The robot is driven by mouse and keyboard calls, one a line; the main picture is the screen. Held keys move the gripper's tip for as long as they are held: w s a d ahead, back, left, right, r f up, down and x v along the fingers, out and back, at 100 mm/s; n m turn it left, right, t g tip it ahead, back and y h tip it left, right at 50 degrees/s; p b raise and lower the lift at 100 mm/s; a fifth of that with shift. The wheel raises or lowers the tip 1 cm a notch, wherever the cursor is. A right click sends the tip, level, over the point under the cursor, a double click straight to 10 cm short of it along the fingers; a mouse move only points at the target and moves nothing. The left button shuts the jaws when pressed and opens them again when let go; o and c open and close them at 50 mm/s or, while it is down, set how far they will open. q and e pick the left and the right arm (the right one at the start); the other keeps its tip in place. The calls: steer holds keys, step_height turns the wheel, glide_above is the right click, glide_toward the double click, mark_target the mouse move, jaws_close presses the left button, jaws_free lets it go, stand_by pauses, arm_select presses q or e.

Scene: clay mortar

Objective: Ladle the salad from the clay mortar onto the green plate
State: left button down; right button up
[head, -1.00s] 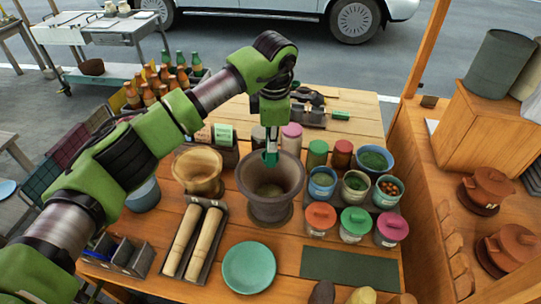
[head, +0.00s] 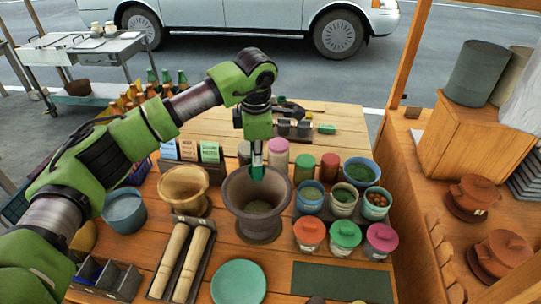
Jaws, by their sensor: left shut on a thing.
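The clay mortar (head: 257,222) stands upright mid-table, its bowl open upward. A little greenish-brown content, the salad, shows at its bottom. The green plate (head: 238,284) lies in front of the mortar, at the lower edge of the picture, and its visible surface is bare. My left gripper (head: 257,165) points straight down at the mortar's back rim, its tip over the mouth. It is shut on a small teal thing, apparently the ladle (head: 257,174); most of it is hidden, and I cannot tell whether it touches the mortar. My right gripper is out of view.
A wooden mortar (head: 185,187) stands left of the clay one, and a tray with two rolling pins (head: 182,262) in front of it. Lidded pots (head: 345,235) and ingredient bowls (head: 345,200) crowd the right. A dark green mat (head: 342,283) is clear.

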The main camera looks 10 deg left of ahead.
mark_target(257, 168)
arm_select(q)
step_height(257, 168, down, 4)
steer(key=shift+a+f+b, duration=0.15)
steer(key=shift+f+b, duration=0.05)
steer(key=shift+b, duration=0.6)
step_height(257, 168, down, 14)
steer(key=b, duration=1.1)
steer(key=shift+r, duration=0.15)
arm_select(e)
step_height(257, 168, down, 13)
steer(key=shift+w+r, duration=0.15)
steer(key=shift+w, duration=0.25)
arm_select(q)
steer(key=shift+r, duration=0.15)
step_height(257, 168, up, 17)
steer(key=p, duration=0.8)
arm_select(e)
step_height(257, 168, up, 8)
